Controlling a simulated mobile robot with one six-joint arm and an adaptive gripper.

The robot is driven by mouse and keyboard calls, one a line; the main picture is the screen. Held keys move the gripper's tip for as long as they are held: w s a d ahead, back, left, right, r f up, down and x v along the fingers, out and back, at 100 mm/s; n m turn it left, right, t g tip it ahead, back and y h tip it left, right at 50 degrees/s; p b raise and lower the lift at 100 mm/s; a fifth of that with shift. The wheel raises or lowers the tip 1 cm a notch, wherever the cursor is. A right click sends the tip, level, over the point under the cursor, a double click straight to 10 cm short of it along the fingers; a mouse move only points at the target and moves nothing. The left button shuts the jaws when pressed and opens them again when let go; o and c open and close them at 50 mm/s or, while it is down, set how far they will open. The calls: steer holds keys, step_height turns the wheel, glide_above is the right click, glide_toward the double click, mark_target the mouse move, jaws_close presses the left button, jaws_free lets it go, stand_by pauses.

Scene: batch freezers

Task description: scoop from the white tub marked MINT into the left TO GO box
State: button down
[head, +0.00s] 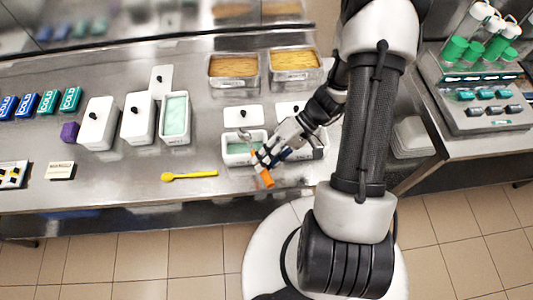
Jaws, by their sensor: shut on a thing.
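My gripper (266,160) is shut on an orange-handled tool (266,181), seemingly a scoop, above the front edge of a small white tub. A grey metal piece (244,135) shows over that tub, but I cannot tell if it is the tool's bowl. The small white tub (231,161) is open and has pale green contents; another open container beside it is partly hidden by my gripper. A taller open white tub (175,96) with mint-green contents stands to the left. No MINT or TO GO marking is legible, so I cannot tell which container is which.
A yellow spoon (190,175) lies in front.

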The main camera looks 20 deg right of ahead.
steer(key=h+p, duration=0.2)
steer(key=p, duration=0.1)
steer(key=a+r+h+p, duration=0.1)
steer(key=h+p, duration=0.1)
steer(key=p, duration=0.1)
steer(key=shift+r, duration=0.2)
steer(key=shift+a+h+p, duration=0.3)
steer(key=shift+h+p, duration=0.2)
steer(key=shift+h, duration=0.5)
steer(key=shift+a+r+h+p, duration=0.15)
steer(key=shift+a+h+p, duration=0.25)
steer(key=shift+h+p, duration=0.6)
steer(key=p, duration=0.3)
steer(key=shift+m+h, duration=0.3)
steer(key=shift+h, duration=0.1)
steer(key=h+p, duration=0.1)
steer(key=p, duration=0.5)
steer(key=shift+a, duration=0.15)
steer(key=shift+r+p, duration=1.05)
steer(key=shift+p, duration=0.2)
